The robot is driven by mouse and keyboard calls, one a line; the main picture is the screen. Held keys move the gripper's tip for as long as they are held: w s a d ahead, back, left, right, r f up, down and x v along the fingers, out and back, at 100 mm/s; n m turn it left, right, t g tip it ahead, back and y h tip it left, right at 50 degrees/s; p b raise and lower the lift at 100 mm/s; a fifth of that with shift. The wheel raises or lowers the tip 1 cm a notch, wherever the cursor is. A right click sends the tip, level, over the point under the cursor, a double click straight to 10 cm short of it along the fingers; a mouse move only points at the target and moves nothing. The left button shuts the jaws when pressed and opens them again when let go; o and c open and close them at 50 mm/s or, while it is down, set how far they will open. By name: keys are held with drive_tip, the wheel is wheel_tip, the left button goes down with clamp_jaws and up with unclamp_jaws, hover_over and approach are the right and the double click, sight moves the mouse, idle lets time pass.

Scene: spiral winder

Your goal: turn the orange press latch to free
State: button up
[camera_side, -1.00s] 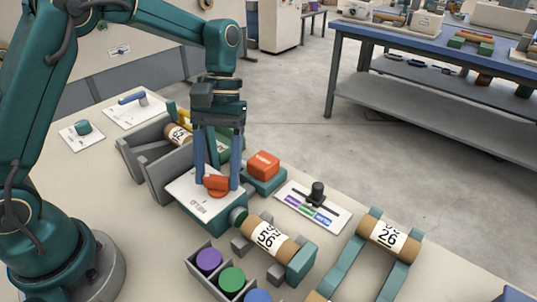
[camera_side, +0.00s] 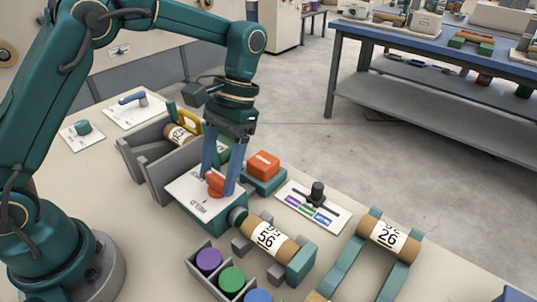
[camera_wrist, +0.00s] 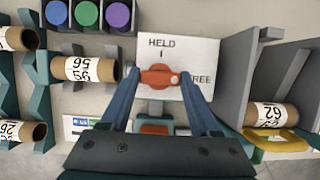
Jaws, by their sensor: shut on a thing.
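The orange press latch (camera_side: 214,184) stands on a white plate (camera_side: 190,196) on top of the teal press block (camera_side: 202,217). In the wrist view the latch (camera_wrist: 158,78) lies lengthwise left to right. The plate reads HELD above it and FREE to its right; a small mark sits under HELD. My gripper (camera_side: 217,186) reaches down to the plate, with its blue fingers on either side of the latch. In the wrist view my gripper (camera_wrist: 158,76) is shut on the latch, a fingertip at each end.
An orange button on a teal base (camera_side: 263,166) is close to the right of my gripper. A roll marked 56 (camera_side: 267,236) lies in front of the press. Grey walls (camera_side: 165,165) hold another roll behind it. A tray of coloured caps (camera_side: 230,281) is at the front.

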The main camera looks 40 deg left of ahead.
drive_tip(key=o, duration=1.4)
drive_tip(key=shift+c, duration=0.2)
drive_tip(key=shift+r, duration=0.1)
drive_tip(key=shift+v, duration=2.5)
